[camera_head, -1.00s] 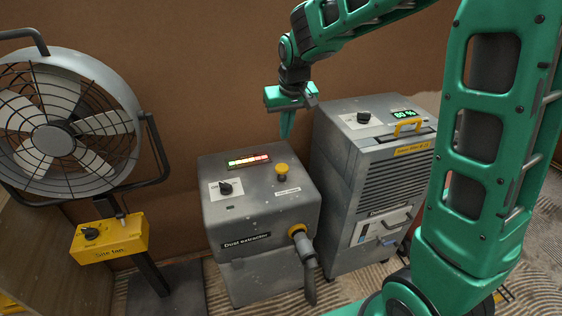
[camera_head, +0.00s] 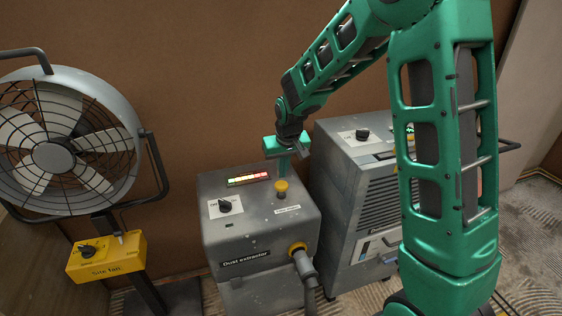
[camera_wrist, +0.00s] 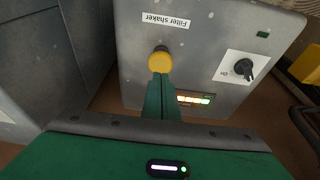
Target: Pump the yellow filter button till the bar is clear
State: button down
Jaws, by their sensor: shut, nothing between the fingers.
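The dust extractor (camera_head: 262,230) is a grey box with a yellow mushroom button (camera_head: 281,187) on its top. The button (camera_wrist: 160,60) also shows in the wrist view, beside the "Filter shaker" label (camera_wrist: 167,20).
A black knob (camera_head: 225,206) sits on the extractor's top, left of the button. A hose (camera_head: 304,265) leaves its front. A grey dehumidifier (camera_head: 350,190) stands close on the right, partly behind my arm. A site fan (camera_head: 55,155) with a yellow control box (camera_head: 107,257) stands left.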

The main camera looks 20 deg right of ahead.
aim_at(282, 186)
jog(key=shift+f, duration=1.55)
notch_tip(282, 186, down, 2)
jog(key=shift+s+f, duration=0.1)
jog(key=shift+f, duration=0.3)
jog(key=shift+s, duration=0.1)
jog(key=r, duration=0.4)
jog(key=shift+w+r, duration=0.15)
jog(key=shift+w, duration=0.05)
jog(key=v, duration=1)
